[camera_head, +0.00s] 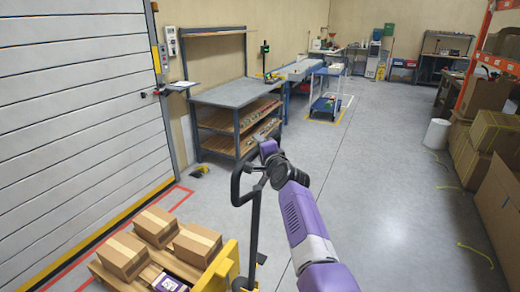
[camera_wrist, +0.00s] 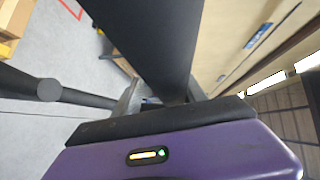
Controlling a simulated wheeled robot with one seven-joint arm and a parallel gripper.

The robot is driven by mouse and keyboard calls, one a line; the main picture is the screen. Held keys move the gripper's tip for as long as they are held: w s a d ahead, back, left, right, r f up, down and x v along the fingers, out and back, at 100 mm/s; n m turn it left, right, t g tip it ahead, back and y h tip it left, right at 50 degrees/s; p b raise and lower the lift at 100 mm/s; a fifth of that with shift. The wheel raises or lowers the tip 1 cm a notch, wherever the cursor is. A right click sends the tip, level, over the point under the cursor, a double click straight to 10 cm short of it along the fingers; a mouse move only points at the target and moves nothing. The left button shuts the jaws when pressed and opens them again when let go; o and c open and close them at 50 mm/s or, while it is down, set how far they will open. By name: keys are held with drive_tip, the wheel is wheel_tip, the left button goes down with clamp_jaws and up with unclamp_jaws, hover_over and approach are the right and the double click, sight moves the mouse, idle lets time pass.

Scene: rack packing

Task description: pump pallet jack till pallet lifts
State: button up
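The pallet jack has a black looped handle (camera_head: 236,187) on an upright black pole (camera_head: 254,232), and a yellow body (camera_head: 222,268) at the bottom of the head view. My gripper (camera_head: 266,160) is at the top of the handle, partly hidden by my wrist. In the wrist view, a thick black handle bar (camera_wrist: 155,45) runs down between the fingers of my gripper (camera_wrist: 162,97). Whether both fingers press on it is unclear. The wooden pallet (camera_head: 103,275) carries several cardboard boxes (camera_head: 197,244) at lower left. Its underside is hidden.
A grey shutter door (camera_head: 75,100) stands at left behind a red floor line. A workbench with shelves (camera_head: 238,95) stands beyond the handle. Stacked cartons (camera_head: 490,140) line the right side. The grey floor (camera_head: 390,190) between is mostly clear.

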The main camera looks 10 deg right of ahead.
drive_tip(key=shift+s, duration=0.15)
drive_tip(key=f+p+v, duration=0.1)
drive_tip(key=v, duration=0.6)
drive_tip(key=shift+s+r, duration=0.3)
drive_tip(key=shift+r, duration=0.2)
drive_tip(key=shift+d, duration=0.1)
